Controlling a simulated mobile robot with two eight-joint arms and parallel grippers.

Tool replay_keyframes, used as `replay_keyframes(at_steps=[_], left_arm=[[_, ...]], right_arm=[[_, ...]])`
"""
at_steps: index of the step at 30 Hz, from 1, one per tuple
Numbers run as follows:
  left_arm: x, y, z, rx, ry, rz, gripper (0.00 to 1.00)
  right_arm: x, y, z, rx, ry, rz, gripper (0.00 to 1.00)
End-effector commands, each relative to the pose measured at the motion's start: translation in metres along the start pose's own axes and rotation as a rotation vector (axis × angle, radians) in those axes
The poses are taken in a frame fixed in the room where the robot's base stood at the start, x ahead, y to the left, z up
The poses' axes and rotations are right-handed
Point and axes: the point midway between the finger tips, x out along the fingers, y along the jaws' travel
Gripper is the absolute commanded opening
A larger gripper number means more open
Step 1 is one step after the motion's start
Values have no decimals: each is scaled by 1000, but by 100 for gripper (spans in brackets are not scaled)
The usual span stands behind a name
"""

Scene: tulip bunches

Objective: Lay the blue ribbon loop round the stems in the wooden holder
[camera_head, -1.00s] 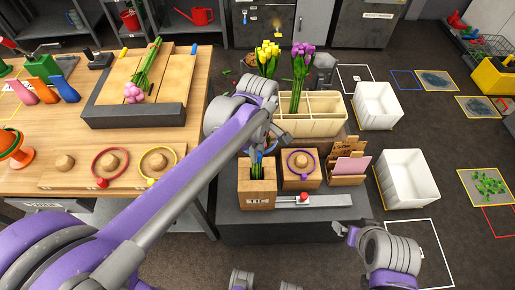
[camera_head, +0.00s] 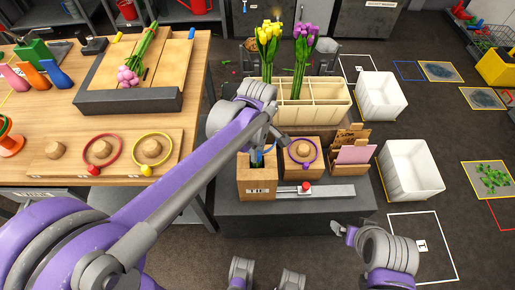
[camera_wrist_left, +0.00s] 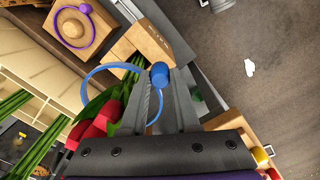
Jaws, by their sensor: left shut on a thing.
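The wooden holder (camera_head: 257,188), a box marked TIE, stands on the grey bench below my left gripper (camera_head: 272,140). It also shows in the left wrist view (camera_wrist_left: 152,40). My left gripper (camera_wrist_left: 163,88) is shut on the bead of the blue ribbon loop (camera_wrist_left: 98,70). The loop hangs out beside the fingers, over the stems (camera_wrist_left: 125,78) of a bunch with red heads (camera_wrist_left: 100,122). I cannot tell whether it is fully around the stems or partly beside them. My right gripper (camera_head: 343,232) is low at the right; its jaw opening is unclear.
A purple loop lies round a knob on a wooden block (camera_head: 302,160) beside the holder. A card rack (camera_head: 352,155) and a cream divided crate (camera_head: 315,115) with yellow and purple tulips stand close by. White bins (camera_head: 408,170) are on the right.

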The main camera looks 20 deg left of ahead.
Motion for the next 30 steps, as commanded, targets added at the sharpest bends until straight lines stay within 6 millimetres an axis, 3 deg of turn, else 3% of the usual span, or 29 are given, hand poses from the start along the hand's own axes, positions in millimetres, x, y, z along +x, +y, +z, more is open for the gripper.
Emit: replay_keyframes(at_steps=[30], left_arm=[[84, 0, 0, 0, 0, -1, 0]], right_arm=[[51, 0, 29, 0, -19, 0, 100]])
